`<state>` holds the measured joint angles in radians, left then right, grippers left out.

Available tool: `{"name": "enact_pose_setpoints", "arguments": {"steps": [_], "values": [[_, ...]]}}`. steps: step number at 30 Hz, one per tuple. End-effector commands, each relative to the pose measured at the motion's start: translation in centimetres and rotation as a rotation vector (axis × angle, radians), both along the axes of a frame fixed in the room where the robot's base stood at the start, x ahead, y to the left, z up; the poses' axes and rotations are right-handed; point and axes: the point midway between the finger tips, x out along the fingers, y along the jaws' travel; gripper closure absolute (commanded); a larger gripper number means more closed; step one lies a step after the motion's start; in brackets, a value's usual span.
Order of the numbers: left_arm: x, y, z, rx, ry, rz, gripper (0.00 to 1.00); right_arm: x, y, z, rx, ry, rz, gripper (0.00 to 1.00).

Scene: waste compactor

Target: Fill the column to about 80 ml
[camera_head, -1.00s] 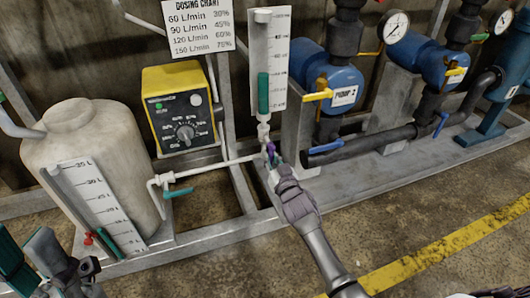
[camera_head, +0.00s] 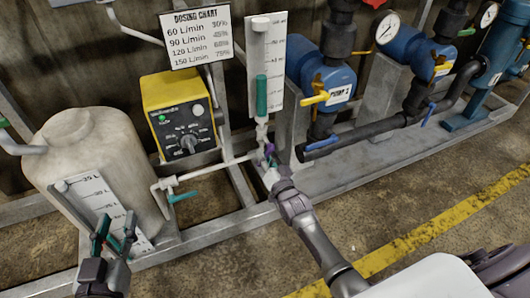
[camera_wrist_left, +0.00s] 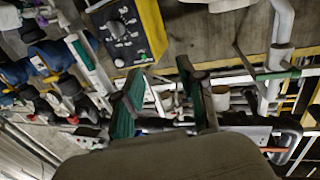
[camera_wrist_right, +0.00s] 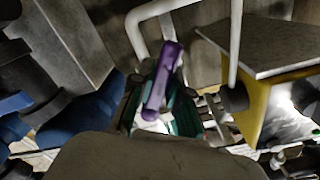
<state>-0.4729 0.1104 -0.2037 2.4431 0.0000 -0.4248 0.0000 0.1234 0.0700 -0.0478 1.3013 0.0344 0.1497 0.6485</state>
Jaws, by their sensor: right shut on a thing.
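The calibration column (camera_head: 261,52) is a clear upright tube against a white scale board (camera_head: 275,58). Green liquid (camera_head: 262,95) fills roughly its lower part; the scale numbers are too small to read. A purple valve handle (camera_head: 269,149) sits just below the column on the white pipe. My right gripper (camera_head: 272,162) is shut on this purple handle, which also shows between the fingers in the right wrist view (camera_wrist_right: 162,80). My left gripper (camera_head: 114,236) is open and empty in front of the tank gauge, its fingers apart in the left wrist view (camera_wrist_left: 160,95).
The white tank (camera_head: 95,145) with its gauge board (camera_head: 92,195) stands at left. A yellow dosing pump (camera_head: 178,115) is beside it, under a dosing chart (camera_head: 195,40). A teal-handled valve (camera_head: 183,196) is on the white pipe (camera_head: 205,170). Blue pumps (camera_head: 312,75) stand right of the column.

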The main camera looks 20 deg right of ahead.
Motion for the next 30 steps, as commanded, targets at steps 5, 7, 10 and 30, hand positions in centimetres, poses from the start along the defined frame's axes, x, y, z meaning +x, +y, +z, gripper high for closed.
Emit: {"name": "enact_pose_setpoints", "arguments": {"steps": [5,7,10,30], "values": [[-1.2,1.0,-3.9,0.062,0.247,0.017,0.6,-0.1,0.5,0.6,0.149,0.009,0.0,1.0],[-2.0,1.4,-5.5,0.085,0.343,0.022,0.6,-0.1,0.6,0.7,0.216,0.011,-0.001,1.0],[-3.3,2.0,-7.4,0.114,0.464,0.031,0.6,-0.1,0.9,0.9,0.312,0.014,0.0,1.0],[-8.6,4.1,-11.9,0.192,0.82,0.054,0.6,-0.1,1.6,2.6,0.859,0.032,0.0,1.0]]}}
